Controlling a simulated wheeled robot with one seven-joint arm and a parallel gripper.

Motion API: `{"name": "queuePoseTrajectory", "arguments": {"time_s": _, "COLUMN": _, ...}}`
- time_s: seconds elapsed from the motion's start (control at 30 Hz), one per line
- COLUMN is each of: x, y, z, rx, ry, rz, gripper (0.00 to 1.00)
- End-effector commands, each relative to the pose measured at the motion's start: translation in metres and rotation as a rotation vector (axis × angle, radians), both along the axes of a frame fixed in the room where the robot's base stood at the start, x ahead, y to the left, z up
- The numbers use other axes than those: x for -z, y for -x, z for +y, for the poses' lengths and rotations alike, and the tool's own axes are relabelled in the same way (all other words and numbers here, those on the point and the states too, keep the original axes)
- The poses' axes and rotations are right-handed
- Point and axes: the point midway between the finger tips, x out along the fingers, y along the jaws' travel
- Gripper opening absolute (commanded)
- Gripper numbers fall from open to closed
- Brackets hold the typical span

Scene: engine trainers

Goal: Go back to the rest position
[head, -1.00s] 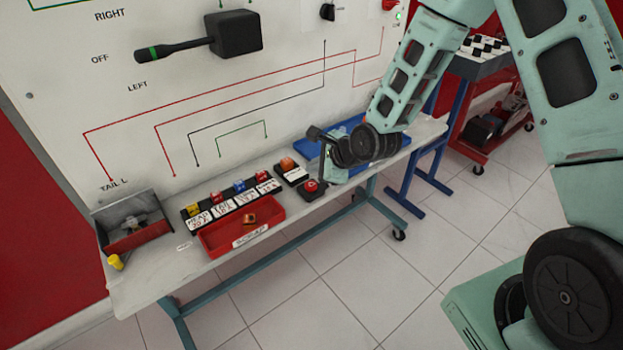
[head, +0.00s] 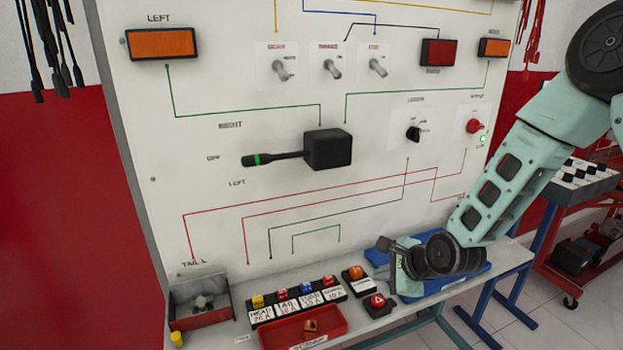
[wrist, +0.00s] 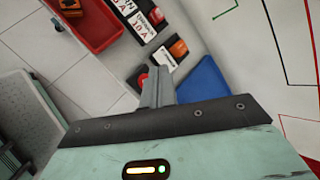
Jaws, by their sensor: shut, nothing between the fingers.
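My gripper (head: 392,272) is above the right part of the narrow workbench (head: 240,336), near the blue tray (head: 462,276). In the wrist view my gripper (wrist: 155,75) shows its fingers together with nothing between them. Below the fingertips in that view are the red push button (wrist: 143,80) and the orange-topped block (wrist: 178,48). The gripper looks apart from them. The fingertips are small and partly hidden by the wrist in the head view.
An upright white wiring panel (head: 240,200) with a black lever switch (head: 327,149) stands behind the bench. The bench holds a red scrap tray (head: 275,338), a row of labelled fuses (head: 296,302), a grey bin (head: 196,298) and a yellow piece (head: 177,340). A cart (head: 585,180) stands right.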

Motion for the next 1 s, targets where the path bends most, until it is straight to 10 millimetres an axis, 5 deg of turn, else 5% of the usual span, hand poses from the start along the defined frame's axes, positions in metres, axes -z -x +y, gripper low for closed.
{"name": "queuePoseTrajectory", "arguments": {"time_s": 0.3, "x": -0.074, "y": 0.120, "z": 0.063, "rx": -0.916, "ry": 0.567, "rz": -0.056, "gripper": 0.00}}
{"name": "queuePoseTrajectory", "arguments": {"time_s": 0.6, "x": -0.131, "y": 0.256, "z": 0.066, "rx": -1.807, "ry": 0.857, "rz": -0.138, "gripper": 0.00}}
{"name": "queuePoseTrajectory", "arguments": {"time_s": 0.8, "x": -0.147, "y": 0.303, "z": 0.056, "rx": -2.121, "ry": 0.886, "rz": -0.183, "gripper": 0.00}}
{"name": "queuePoseTrajectory", "arguments": {"time_s": 1.0, "x": -0.149, "y": 0.310, "z": 0.054, "rx": -2.176, "ry": 0.885, "rz": -0.189, "gripper": 0.00}}
